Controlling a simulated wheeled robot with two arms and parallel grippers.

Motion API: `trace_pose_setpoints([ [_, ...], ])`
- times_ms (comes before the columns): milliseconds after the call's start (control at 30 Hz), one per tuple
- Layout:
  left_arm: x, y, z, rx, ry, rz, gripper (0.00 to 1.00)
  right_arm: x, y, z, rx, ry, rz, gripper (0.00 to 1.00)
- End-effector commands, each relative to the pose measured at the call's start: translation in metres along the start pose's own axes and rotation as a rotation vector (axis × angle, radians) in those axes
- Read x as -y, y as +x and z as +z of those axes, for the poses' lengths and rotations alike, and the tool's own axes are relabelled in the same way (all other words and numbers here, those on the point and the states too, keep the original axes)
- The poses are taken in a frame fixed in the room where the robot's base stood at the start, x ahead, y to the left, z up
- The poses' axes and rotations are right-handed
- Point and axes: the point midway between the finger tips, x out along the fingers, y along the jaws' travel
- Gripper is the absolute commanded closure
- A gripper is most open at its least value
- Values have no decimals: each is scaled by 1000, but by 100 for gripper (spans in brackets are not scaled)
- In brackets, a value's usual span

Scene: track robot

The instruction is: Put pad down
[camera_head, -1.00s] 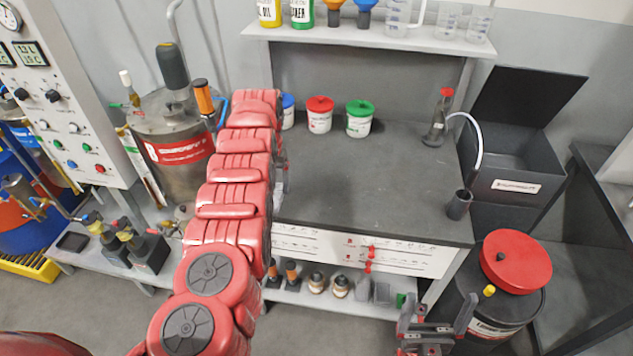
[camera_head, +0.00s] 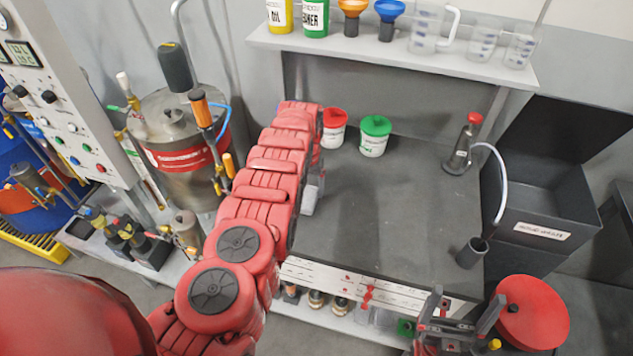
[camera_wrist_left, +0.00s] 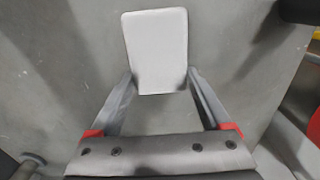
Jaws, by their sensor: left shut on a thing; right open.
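The pad (camera_wrist_left: 157,50) is a white, rounded rectangle. In the left wrist view it sits between the fingertips of my left gripper (camera_wrist_left: 158,82), which is shut on it. A grey surface shows behind the pad; I cannot tell how far below it is. In the head view my red left arm reaches over the left part of the grey worktop (camera_head: 400,215) and hides most of its gripper. A pale piece shows beside the arm there, too hidden to identify. My right gripper (camera_head: 463,308) is open and empty, near the worktop's front right corner.
Jars with red (camera_head: 334,128) and green (camera_head: 374,136) lids stand at the worktop's back. A red-capped bottle (camera_head: 463,145), a black cup (camera_head: 471,253) and an open black box (camera_head: 545,205) are at the right. The worktop's middle is clear. A red-lidded drum (camera_head: 532,312) stands front right.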

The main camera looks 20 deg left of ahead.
Motion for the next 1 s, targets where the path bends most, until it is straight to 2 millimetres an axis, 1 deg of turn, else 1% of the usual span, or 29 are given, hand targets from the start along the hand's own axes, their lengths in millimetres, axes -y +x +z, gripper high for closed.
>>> trace_pose_setpoints([
  [233,1,32,12,4,-2,0,79,0,8,-1,1,0,0,0],
  [400,1,34,12,1,-1,0,79,0,7,-1,0,0,0,0],
  [433,1,34,12,1,-1,0,17,0,7,-1,0,0,0,0],
  [533,1,34,11,1,-1,0,0,0,7,-1,0,0,0,0],
  [833,1,32,11,0,-1,0,0,0,6,-1,0,0,0,0],
  [1000,0,20,10,-1,0,-1,0,0,4,-1,0,0,0,0],
])
